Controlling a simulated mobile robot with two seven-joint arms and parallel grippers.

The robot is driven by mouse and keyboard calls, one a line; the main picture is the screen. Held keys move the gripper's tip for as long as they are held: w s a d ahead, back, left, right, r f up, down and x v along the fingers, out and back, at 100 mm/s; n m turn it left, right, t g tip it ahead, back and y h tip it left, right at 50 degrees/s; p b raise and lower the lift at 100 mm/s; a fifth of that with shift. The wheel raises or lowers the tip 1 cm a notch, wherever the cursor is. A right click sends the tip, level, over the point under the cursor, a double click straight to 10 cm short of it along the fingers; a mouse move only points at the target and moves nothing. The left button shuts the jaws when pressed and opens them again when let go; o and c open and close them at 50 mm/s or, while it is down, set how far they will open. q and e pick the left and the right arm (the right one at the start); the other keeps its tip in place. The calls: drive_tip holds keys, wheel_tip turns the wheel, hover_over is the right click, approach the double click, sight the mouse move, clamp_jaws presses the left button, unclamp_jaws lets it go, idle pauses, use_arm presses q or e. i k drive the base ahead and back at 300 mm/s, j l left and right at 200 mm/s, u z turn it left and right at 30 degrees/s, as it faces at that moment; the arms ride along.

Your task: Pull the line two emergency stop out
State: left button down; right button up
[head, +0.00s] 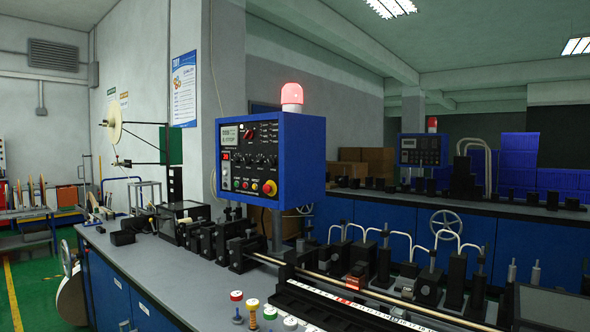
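A blue control box (302,155) stands on a post above the near bench. Its dark front panel has a small display, knobs and buttons. A red mushroom button on a yellow base (269,187), like an emergency stop, sits at its lower right; whether it is pressed in or out is too small to tell. A lit red beacon (291,94) tops the box. A second blue control box (422,150) with a reddish beacon (432,124) stands farther back; no emergency stop can be made out on it. No readable label tells which is line two. Neither gripper is in view.
The near grey bench (150,262) carries black fixtures, a long rod and a ruler strip (350,305). Several coloured-top posts (253,305) stand at its front edge. A reel (114,121) stands at the back left. Green floor (45,290) is open at the left.

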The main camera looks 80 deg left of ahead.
sight(267, 188)
drive_tip(key=u, duration=2.8)
drive_tip(key=i+j, duration=0.25)
drive_tip(key=j, duration=0.2)
drive_tip(key=i+j+z, duration=0.1)
drive_tip(key=i+j, duration=0.2)
drive_tip(key=j, duration=0.1)
